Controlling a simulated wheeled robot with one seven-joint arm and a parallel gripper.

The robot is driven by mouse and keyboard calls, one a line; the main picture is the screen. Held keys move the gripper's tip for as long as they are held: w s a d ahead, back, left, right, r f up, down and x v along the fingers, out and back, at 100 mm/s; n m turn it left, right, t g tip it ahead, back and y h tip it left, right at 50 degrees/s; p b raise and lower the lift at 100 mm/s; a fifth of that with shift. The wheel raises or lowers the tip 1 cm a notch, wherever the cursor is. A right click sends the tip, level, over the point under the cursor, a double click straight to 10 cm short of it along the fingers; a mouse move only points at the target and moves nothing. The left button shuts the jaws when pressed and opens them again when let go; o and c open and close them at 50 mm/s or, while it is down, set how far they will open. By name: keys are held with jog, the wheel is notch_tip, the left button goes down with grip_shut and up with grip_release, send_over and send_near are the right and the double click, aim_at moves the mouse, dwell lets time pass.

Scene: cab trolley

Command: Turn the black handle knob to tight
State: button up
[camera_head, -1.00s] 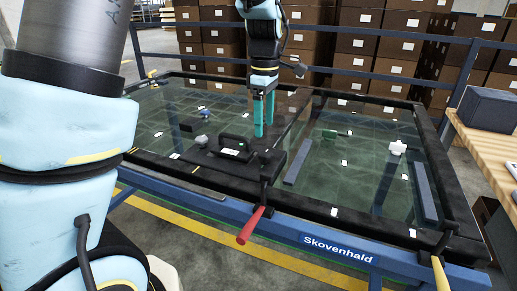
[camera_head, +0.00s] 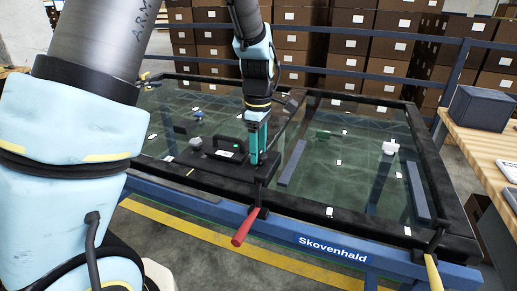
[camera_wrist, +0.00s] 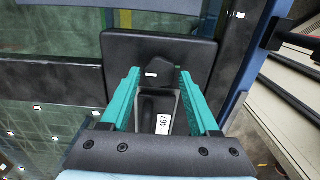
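A black plate (camera_head: 240,171) with a raised black handle (camera_head: 231,143) lies on the near side of the dark frame. In the wrist view the plate (camera_wrist: 200,52) shows a small dark angular piece with a white label, which looks like the black knob (camera_wrist: 152,66). My gripper (camera_head: 258,160) points down at the plate's right part. In the wrist view its teal fingers (camera_wrist: 158,75) stand apart, one on each side of the knob. A dark handle-like part labelled 467 (camera_wrist: 163,125) shows between them. Finger contact and the knob's turn cannot be told. The head view hides the knob behind the fingers.
A red-handled clamp (camera_head: 247,228) sits at the frame's near edge, close to the plate. A yellow-handled clamp (camera_head: 433,272) is at the right corner. A wooden bench (camera_head: 490,145) with a grey box (camera_head: 482,108) stands at the right. Glass panes lie around the plate.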

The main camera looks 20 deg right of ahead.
grip_shut()
